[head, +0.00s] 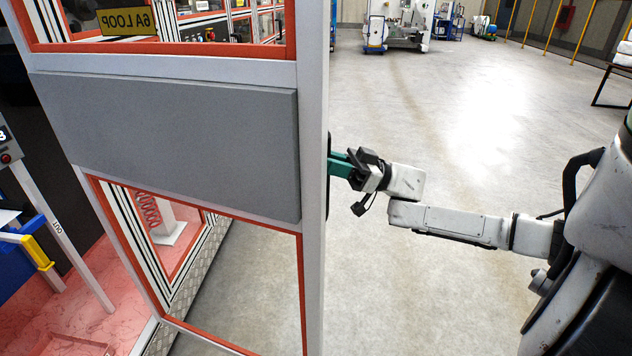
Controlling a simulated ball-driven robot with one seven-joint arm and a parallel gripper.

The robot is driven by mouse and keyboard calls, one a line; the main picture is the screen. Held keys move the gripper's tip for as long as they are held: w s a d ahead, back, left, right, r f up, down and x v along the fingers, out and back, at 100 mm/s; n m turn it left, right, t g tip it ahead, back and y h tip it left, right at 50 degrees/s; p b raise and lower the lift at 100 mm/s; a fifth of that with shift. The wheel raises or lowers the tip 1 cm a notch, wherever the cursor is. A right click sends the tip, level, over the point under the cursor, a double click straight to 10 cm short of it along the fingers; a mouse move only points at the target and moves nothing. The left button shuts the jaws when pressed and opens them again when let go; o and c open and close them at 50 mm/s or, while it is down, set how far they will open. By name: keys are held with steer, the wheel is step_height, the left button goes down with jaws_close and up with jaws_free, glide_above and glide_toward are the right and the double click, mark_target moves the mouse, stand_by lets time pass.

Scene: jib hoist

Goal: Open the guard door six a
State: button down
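The guard door (314,120) fills the left and middle of the head view. It has a white frame, orange-edged windows, a grey middle panel (180,140) and a yellow sign reading 6A LOOP (125,20). It appears to stand at an angle, with a red-tinted floor area showing to its left. My gripper (338,165), with teal fingers, reaches in from the right to the door's right edge. A dark part, perhaps the handle, shows thinly there. The fingertips are hidden behind the door edge, so I cannot tell whether they grip it.
A grey stand with a control box (8,150) and a blue and yellow item (28,255) are at the left. Open concrete floor (440,120) lies to the right of the door. Machines (405,25) stand far back, and a dark-legged table (612,85) is at the right edge.

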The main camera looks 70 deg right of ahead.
steer(key=shift+w+d+f+g+y, duration=0.1)
steer(key=shift+w+d+g+y, duration=0.05)
steer(key=shift+d, duration=0.45)
steer(key=shift+w+d+f+g+y, duration=0.1)
steer(key=shift+d+g+y, duration=0.05)
steer(key=shift+d, duration=0.4)
steer(key=c, duration=1.3)
jaws_free()
steer(key=shift+o, duration=0.2)
steer(key=shift+d+b, duration=0.1)
steer(key=shift+b, duration=0.2)
steer(key=b+v, duration=0.3)
steer(key=v, duration=0.7)
steer(key=shift+s, duration=0.3)
steer(key=shift+d+f, duration=0.15)
steer(key=shift+c, duration=0.3)
